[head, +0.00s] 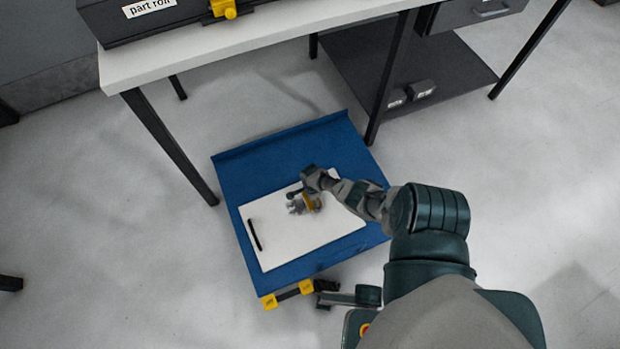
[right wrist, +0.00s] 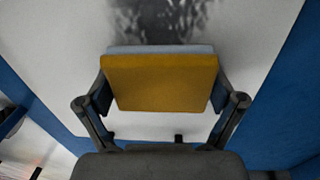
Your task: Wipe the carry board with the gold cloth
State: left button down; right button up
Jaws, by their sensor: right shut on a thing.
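The white carry board (head: 290,238) lies on a blue platform below the table in the head view, with a black slot near its left edge. A grey smudge (head: 297,207) shows on its upper part. In the right wrist view the board (right wrist: 245,35) fills much of the picture, and the dark speckled smudge (right wrist: 165,22) lies just beyond the cloth. My right gripper (head: 308,202) is over the board, shut on the gold cloth (right wrist: 160,82), a flat block with a pale grey layer along its far edge. I cannot tell whether it touches the board. My left gripper is not in view.
The blue platform (head: 240,180) has a raised far lip and yellow-and-black parts (head: 290,293) at its near edge. A white table (head: 200,58) with dark legs stands behind it, carrying a dark case (head: 170,20). A dark low shelf (head: 400,75) is at the back right. Open floor lies left and right.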

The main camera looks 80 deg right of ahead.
aim_at(303, 206)
jog(key=shift+s+d+r, duration=0.1)
jog(key=shift+s+d, duration=0.3)
jog(key=shift+s, duration=0.25)
jog(key=shift+s+d+r, duration=0.1)
jog(key=shift+s+d, duration=0.3)
jog(key=shift+s, duration=0.25)
jog(key=shift+s+d+f, duration=0.15)
jog(key=shift+s+d, duration=0.4)
jog(key=shift+s, duration=0.3)
jog(key=shift+s+d+f, duration=0.1)
jog(key=shift+s+d, duration=0.4)
jog(key=shift+s, duration=0.3)
jog(key=shift+r, duration=0.1)
jog(key=shift+w+a, duration=0.55)
jog(key=shift+w, duration=0.25)
jog(key=shift+w+a, duration=0.5)
jog(key=shift+w, duration=0.3)
jog(key=shift+w+a+p, duration=0.35)
jog(key=shift+w+a, duration=0.35)
jog(key=shift+w, duration=0.3)
jog(key=shift+w+a, duration=0.45)
jog(key=shift+w, duration=0.3)
jog(key=shift+w+a, duration=0.45)
jog(key=shift+w, duration=0.35)
jog(key=shift+w+a, duration=0.45)
jog(key=shift+w, duration=0.3)
jog(key=shift+r, duration=0.1)
